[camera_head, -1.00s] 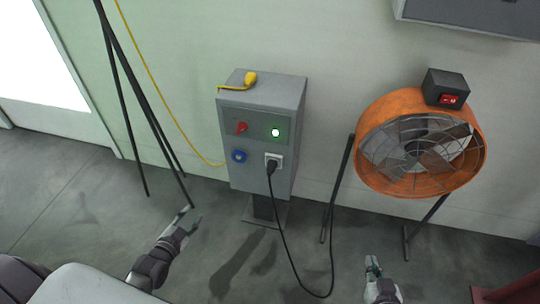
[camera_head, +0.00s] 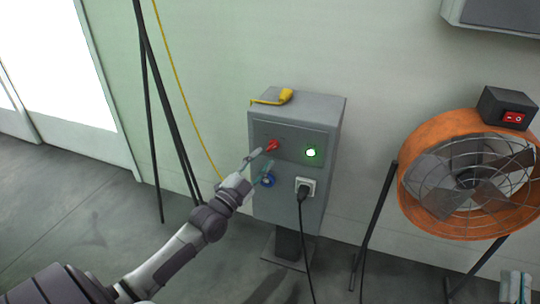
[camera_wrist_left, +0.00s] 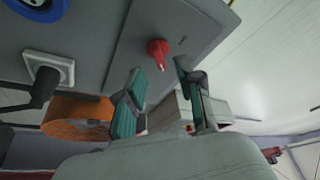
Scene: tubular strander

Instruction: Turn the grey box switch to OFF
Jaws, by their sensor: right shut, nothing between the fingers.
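The grey box (camera_head: 290,215) stands on a post against the wall. Its red rotary switch (camera_head: 272,146) is at the upper left of the front panel, and a lit green lamp (camera_head: 311,153) is to its right. My left gripper (camera_head: 262,160) is open and empty, just in front of the switch. In the left wrist view the red switch (camera_wrist_left: 157,50) shows just beyond the gap between the left fingertips (camera_wrist_left: 160,68), apparently not gripped. The switch's labels are too small to read. My right gripper (camera_head: 516,285) is shut and empty at the lower right, partly cut off.
A blue socket (camera_head: 267,180) and a white socket (camera_head: 305,187) with a black plug sit below the switch. A yellow plug (camera_head: 285,96) lies on the box top. An orange fan (camera_head: 420,165) stands right. Dark tripod legs (camera_head: 152,110) stand left.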

